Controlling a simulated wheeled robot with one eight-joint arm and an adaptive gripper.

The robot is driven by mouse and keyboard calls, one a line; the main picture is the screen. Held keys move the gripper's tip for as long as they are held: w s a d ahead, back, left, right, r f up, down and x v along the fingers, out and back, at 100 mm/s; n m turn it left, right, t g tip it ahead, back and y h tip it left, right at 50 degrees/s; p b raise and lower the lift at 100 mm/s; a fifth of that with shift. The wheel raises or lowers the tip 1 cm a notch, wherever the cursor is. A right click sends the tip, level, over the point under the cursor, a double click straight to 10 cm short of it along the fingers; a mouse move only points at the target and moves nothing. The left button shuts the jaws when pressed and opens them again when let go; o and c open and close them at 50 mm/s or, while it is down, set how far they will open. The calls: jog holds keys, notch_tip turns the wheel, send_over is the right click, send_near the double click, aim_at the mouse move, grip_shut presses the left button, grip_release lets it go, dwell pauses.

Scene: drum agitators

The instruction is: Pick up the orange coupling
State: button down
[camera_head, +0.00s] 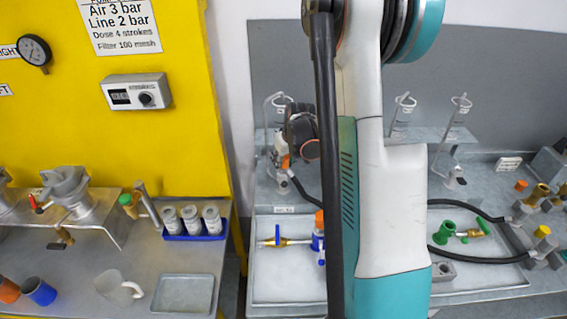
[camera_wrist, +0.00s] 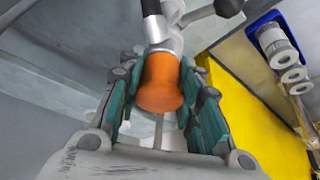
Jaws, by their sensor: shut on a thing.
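The orange coupling (camera_wrist: 160,82) sits between the two green-padded fingers of my gripper (camera_wrist: 158,98) in the wrist view. The fingers are shut on its sides. A metal sleeve (camera_wrist: 155,28) with a dark hose end meets the coupling's upper end. In the head view a small part of the orange coupling (camera_head: 285,161) shows under my gripper (camera_head: 290,150), by the back of the grey bench. A black hose (camera_head: 303,191) runs down from it. My arm hides much of the bench's middle, and the fingers are hard to make out there.
A shallow tray (camera_head: 285,292) holds a brass fitting with blue parts (camera_head: 276,242). A green coupling (camera_head: 444,232) lies right of my arm. Stands with wire hooks (camera_head: 460,130) rise at the back. The yellow panel (camera_head: 165,50) and blue rack of cylinders (camera_head: 195,237) are at left.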

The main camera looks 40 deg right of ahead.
notch_tip(320, 180, up, 20)
jog(key=p, duration=0.2)
jog(key=shift+p, duration=0.3)
dwell(0.4)
